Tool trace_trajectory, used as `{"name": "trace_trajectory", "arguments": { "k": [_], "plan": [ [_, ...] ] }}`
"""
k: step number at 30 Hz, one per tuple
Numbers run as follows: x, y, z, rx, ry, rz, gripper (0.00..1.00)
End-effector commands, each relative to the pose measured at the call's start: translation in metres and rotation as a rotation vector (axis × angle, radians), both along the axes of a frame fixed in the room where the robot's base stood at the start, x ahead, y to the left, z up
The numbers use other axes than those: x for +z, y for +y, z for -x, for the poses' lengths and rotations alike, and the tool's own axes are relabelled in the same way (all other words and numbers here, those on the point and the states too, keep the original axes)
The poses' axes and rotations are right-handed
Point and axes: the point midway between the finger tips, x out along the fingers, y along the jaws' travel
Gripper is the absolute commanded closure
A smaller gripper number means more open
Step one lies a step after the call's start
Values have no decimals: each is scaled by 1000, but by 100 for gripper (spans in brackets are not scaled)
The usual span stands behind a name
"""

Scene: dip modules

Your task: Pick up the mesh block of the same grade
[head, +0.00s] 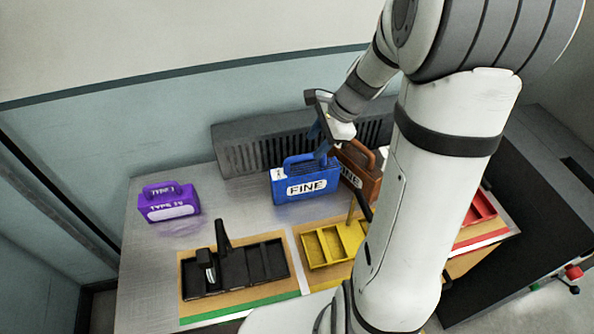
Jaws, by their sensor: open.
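A blue block (306,184) with a top handle and a white label reading FINE stands upright at the back of the table. A brown block (360,176) with a handle and a label that also seems to read FINE stands just right of it, partly hidden by my arm. A purple block (168,204) with a handle stands at the left; its labels seem to read TYPE, the rest unclear. My gripper (322,146) is open, above the right end of the blue block. I cannot tell whether it touches the handle.
A black tray (283,262) with a dark upright part sits front left. A yellow tray (318,246) is beside it, and a red tray (483,207) is at the right, partly behind my arm. A dark ribbed unit (238,153) runs along the wall. The table between purple and blue is clear.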

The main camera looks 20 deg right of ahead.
Motion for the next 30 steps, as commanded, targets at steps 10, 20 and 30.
{"name": "trace_trajectory", "arguments": {
  "k": [10,20,30],
  "plan": [
    [-34,17,-7,-4,6,-3,59],
    [-67,31,-13,-5,2,0,59],
    [-67,30,-13,-5,1,1,70]
  ]
}}
